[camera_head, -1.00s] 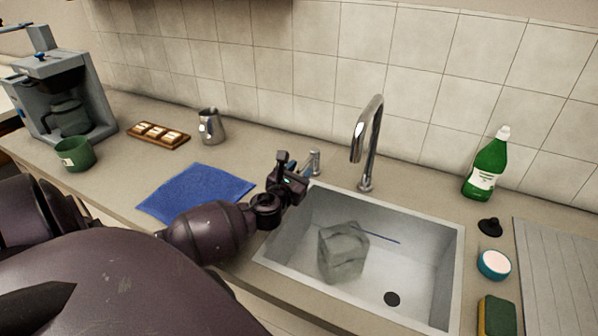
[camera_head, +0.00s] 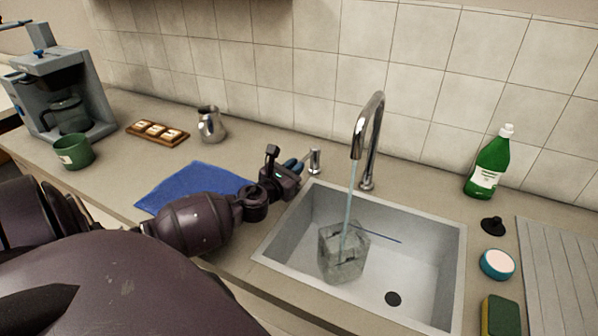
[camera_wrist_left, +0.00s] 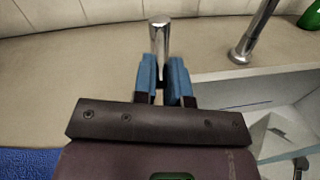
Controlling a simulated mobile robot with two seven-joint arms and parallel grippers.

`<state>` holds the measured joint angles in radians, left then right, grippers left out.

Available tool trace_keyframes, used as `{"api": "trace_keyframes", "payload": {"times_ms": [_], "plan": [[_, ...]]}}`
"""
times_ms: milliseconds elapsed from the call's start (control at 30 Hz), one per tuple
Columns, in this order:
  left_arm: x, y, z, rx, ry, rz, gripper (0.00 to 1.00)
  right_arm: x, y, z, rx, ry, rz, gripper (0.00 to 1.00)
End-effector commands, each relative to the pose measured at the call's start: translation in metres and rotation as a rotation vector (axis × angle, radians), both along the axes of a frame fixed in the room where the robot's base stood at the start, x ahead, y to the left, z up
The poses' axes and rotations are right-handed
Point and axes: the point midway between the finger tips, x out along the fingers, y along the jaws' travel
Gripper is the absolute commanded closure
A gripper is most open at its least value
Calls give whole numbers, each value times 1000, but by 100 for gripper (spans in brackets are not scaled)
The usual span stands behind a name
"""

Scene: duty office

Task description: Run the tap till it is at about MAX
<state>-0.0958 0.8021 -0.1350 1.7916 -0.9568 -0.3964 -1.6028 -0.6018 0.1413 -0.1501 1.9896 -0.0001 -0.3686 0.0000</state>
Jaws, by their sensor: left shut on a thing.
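The curved chrome tap (camera_head: 372,140) stands behind the sink, and a thin stream of water (camera_head: 349,205) falls from its spout. A clear, box-like container (camera_head: 343,265) stands in the sink under the stream. The water level and any MAX mark on it cannot be made out. My left gripper (camera_head: 293,166) is at the short chrome tap lever (camera_head: 315,161), left of the tap. In the left wrist view its blue fingers (camera_wrist_left: 163,75) are shut on the lever (camera_wrist_left: 159,38). My right gripper is not in view.
The sink (camera_head: 440,275) has a dark drain and a thin blue line near the container. A green bottle (camera_head: 488,165), black stopper (camera_head: 493,226), round tub (camera_head: 497,264) and sponge (camera_head: 500,316) are on the right. A blue cloth (camera_head: 185,188) and metal jug (camera_head: 210,125) are on the left.

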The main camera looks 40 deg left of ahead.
Motion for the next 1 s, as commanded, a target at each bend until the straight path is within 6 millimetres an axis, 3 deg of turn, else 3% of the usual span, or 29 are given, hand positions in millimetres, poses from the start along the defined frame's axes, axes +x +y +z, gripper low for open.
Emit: {"api": "trace_keyframes", "payload": {"times_ms": [200,600,1000], "plan": [[-1,15,-6,3,2,-121,100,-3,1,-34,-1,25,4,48],[0,30,-6,-1,2,-273,100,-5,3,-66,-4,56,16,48],[0,35,2,3,-1,-333,100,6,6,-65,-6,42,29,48]]}}
